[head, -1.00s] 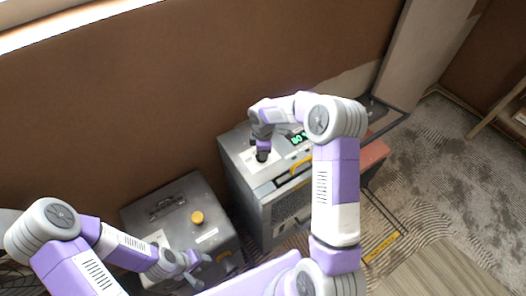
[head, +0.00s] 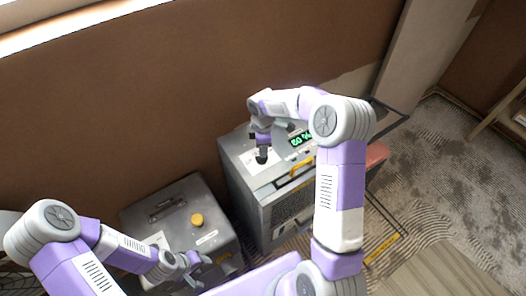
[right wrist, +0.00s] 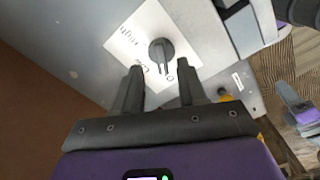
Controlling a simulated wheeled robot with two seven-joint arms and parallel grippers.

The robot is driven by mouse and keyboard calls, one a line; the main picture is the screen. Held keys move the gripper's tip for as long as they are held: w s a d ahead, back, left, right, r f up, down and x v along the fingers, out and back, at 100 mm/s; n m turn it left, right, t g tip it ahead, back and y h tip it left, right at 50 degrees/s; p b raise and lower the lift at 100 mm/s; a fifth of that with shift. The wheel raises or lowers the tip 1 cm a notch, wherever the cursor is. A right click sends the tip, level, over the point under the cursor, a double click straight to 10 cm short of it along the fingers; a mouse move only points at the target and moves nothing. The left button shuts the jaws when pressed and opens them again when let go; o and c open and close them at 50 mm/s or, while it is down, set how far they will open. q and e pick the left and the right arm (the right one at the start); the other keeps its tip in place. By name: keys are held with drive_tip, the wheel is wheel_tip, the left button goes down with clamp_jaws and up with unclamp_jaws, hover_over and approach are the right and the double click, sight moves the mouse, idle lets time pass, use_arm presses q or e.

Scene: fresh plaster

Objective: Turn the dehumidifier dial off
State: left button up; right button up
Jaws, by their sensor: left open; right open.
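The dehumidifier is a grey box (head: 240,185) against the brown wall, with a lit green display (head: 300,138) on top. In the right wrist view its dark round dial (right wrist: 161,52) sits on a white label plate (right wrist: 120,45) reading "High"; other lettering is partly hidden by a finger. The dial's raised bar points down the picture, toward my gripper. My right gripper (right wrist: 159,68) is open, its fingertips just short of the dial, one toward each side; contact cannot be told. In the head view the right gripper (head: 262,154) is over the plate. My left gripper (head: 200,270) is open, low on the left.
A second grey box (head: 185,225) with a yellow knob (head: 197,220) stands left of the dehumidifier, close to my left gripper. Patterned carpet (head: 450,150) lies open to the right.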

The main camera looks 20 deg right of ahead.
drive_tip(key=shift+r, duration=1.55)
drive_tip(key=shift+r, duration=0.1)
